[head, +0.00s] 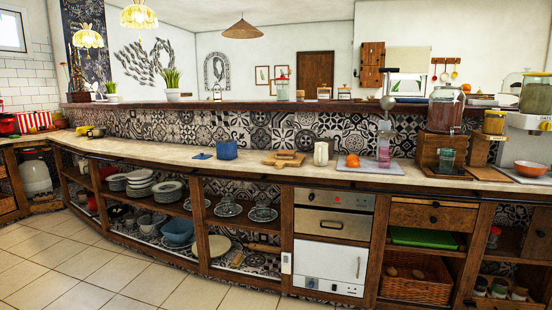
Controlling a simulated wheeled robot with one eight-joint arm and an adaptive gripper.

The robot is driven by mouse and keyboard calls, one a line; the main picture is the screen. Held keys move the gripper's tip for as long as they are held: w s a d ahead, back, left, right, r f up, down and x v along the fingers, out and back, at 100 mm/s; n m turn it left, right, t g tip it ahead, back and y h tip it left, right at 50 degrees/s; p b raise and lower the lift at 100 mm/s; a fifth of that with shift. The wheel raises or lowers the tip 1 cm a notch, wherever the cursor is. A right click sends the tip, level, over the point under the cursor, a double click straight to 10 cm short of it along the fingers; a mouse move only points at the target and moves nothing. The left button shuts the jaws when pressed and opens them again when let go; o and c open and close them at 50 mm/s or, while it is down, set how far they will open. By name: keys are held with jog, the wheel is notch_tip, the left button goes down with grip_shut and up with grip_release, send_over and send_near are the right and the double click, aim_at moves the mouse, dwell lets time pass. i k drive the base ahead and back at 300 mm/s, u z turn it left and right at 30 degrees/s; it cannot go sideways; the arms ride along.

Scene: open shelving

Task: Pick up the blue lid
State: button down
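A small flat blue lid (202,156) lies on the pale countertop, left of the middle of the head view. A blue pot (227,151) stands on the counter just to the right of the lid, with a small gap between them. My gripper is not in view.
Wooden boards (284,158) lie right of the pot, and a cream-coloured container (321,153) stands beyond them. The counter (150,150) left of the lid is mostly clear. A raised ledge (270,105) runs behind it. Open shelves with dishes (172,191) are below; tiled floor (75,270) is free in front.

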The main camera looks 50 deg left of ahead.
aim_at(201, 156)
jog(key=u, duration=2.35)
